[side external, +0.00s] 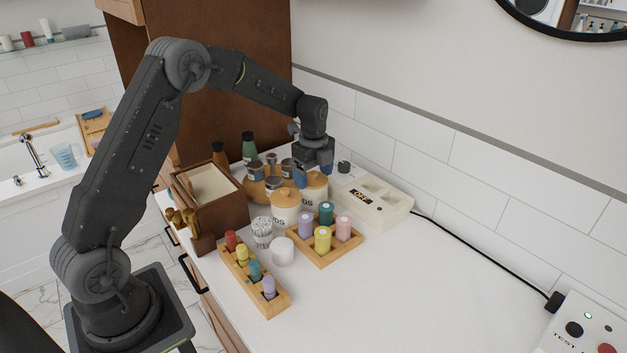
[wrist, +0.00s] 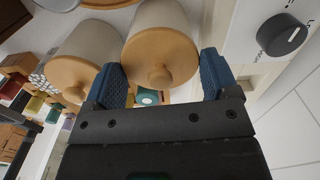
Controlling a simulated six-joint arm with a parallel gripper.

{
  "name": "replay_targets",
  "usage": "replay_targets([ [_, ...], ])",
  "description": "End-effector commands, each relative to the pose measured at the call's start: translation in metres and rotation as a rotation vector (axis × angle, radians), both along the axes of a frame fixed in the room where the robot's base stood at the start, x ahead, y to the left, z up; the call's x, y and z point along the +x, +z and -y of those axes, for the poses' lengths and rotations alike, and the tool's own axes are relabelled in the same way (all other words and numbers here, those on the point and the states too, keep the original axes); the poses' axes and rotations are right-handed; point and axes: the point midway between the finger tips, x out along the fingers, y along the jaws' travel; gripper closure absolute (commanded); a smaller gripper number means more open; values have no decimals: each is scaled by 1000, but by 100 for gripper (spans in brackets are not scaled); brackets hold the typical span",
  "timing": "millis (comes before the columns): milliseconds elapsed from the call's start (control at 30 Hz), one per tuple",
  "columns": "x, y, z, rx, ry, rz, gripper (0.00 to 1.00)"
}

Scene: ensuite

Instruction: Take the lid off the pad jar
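Two cream jars with round wooden lids and knobs stand side by side on the counter. The rear jar (side external: 314,194) and the front jar (side external: 285,213) both carry dark lettering that seems to end in "DS", so I cannot tell which is the pad jar. My gripper (side external: 313,174) is right above the rear jar, hiding part of its lid. In the wrist view, my gripper (wrist: 163,76) has its blue fingers apart, one on each side of that jar's lid (wrist: 158,55). Contact is unclear. The other lid (wrist: 72,78) is to the left.
A wooden tray of colored bottles (side external: 322,256), a white cup (side external: 282,252) and a jar of swabs (side external: 262,232) stand in front. A cream box with a dark knob (side external: 385,205) is close on the right. A brown box (side external: 222,220) is left.

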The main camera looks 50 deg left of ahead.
Motion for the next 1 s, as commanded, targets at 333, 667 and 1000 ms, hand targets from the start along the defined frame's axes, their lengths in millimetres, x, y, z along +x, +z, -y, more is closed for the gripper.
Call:
replay_targets([
  [333, 0, 0, 0, 0, 0, 1, 43],
  [667, 1, 14, 0, 0, 0, 2, 43],
  [1000, -24, 63, -28, 1, 6, 2, 43],
])
